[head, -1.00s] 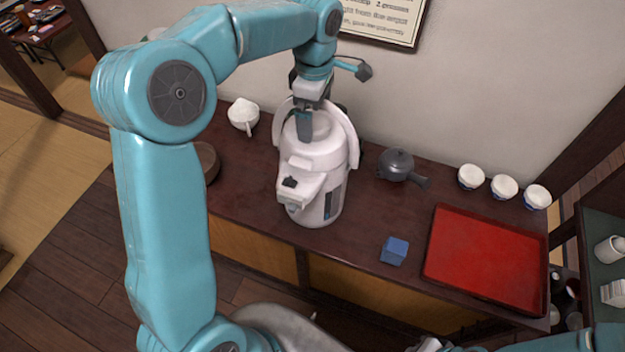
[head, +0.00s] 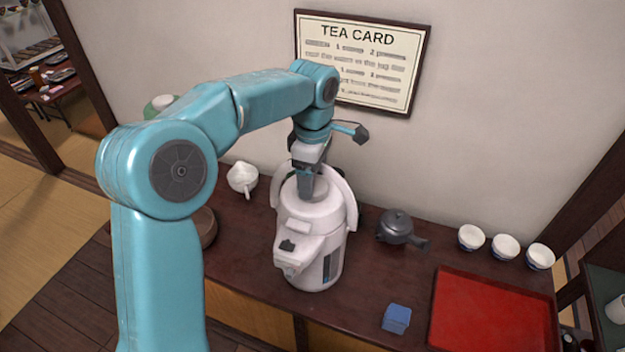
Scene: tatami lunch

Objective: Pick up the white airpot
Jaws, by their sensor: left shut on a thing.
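The white airpot (head: 318,262) stands upright on the dark wooden counter, near the middle of the head view. Its spout and dark push button face the front left, and its pale carrying handle arches around the top. My left gripper (head: 306,190) reaches down from above and is shut on the airpot at its top; the exact contact is partly hidden by the fingers. I cannot tell any gap between the airpot's base and the counter. My right gripper is not in view.
A dark teapot (head: 397,228) stands right of the airpot, with several white cups (head: 471,237) beyond.

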